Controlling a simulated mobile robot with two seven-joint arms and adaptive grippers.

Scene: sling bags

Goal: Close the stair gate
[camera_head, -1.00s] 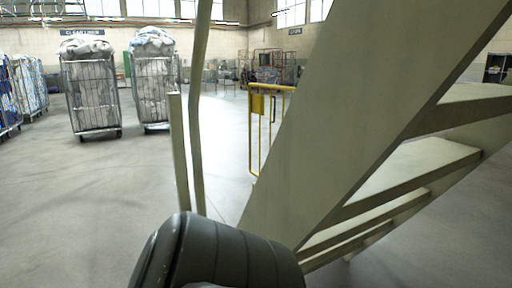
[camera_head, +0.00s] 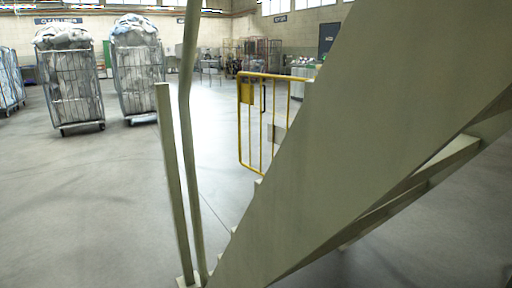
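The yellow barred stair gate (camera_head: 259,122) stands beyond the pale stair side, right of the middle in the head view. A yellow plate (camera_head: 247,92) sits at its upper left corner. Its right part is hidden behind the stair stringer (camera_head: 350,130). From this angle I cannot tell how far open it stands. A pale post (camera_head: 174,180) and a handrail pole (camera_head: 190,150) rise at the foot of the stairs, left of the gate. Neither of my grippers is in view.
The stairs fill the right side, close to me. Wire cage trolleys full of laundry bags (camera_head: 72,85) (camera_head: 138,70) stand at the back left. The grey floor (camera_head: 90,210) at left and front is clear.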

